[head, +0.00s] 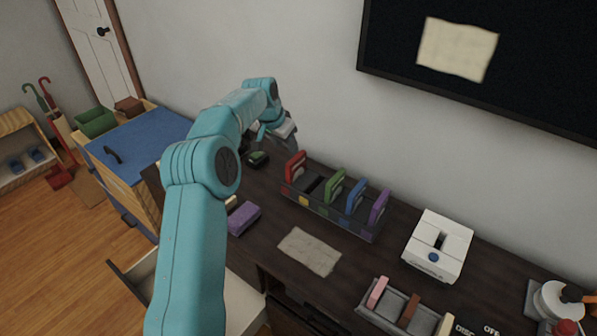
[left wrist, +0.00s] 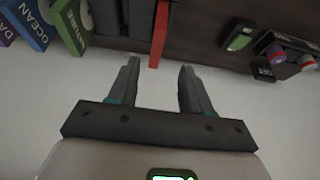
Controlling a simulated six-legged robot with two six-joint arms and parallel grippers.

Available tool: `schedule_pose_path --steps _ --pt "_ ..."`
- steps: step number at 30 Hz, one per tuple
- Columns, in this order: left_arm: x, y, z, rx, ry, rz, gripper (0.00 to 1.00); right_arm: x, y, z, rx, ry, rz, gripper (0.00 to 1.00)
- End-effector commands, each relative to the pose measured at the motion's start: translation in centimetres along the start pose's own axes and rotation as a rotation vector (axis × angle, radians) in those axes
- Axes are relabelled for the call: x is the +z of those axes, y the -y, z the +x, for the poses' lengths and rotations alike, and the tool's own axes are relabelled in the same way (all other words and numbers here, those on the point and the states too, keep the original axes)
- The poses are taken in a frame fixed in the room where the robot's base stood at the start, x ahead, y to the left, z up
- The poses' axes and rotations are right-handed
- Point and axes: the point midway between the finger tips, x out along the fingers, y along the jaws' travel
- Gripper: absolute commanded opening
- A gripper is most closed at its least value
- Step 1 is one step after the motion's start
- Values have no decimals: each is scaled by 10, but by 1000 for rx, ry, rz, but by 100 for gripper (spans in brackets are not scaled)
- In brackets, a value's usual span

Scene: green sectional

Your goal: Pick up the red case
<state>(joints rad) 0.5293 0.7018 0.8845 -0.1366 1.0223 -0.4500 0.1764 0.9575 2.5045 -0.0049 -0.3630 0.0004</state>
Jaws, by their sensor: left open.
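The red case (head: 294,166) stands upright at the left end of a clear rack (head: 335,217) on the dark desk. The rack also holds a green case (head: 335,186), a blue case (head: 356,196) and a purple case (head: 379,207). My left gripper (head: 287,130) is behind and above the red case, near the wall, and partly hidden by its own arm. In the left wrist view, my left gripper (left wrist: 160,68) is open and empty. The red case (left wrist: 159,36) shows edge-on just beyond and between its fingertips. My right gripper is not in view.
A small green-topped object (head: 258,159) and a purple block (head: 243,217) lie left of the rack. A paper sheet (head: 310,251) lies in front. A white box (head: 438,245) stands to the right. The wall (head: 310,110) is close behind the desk.

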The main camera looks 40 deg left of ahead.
Motion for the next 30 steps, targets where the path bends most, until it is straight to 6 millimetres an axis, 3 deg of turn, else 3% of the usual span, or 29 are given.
schedule_pose_path --steps 3,9,16,24,30 --pt "2 -1 29 2 4 -1 49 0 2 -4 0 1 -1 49" --pt "3 -1 65 1 2 -1 49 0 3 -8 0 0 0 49" --pt "2 -3 84 1 1 -1 49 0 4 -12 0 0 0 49" --pt "4 -5 124 1 1 -1 49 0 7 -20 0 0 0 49" --pt "3 -5 128 0 -1 0 49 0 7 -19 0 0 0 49"
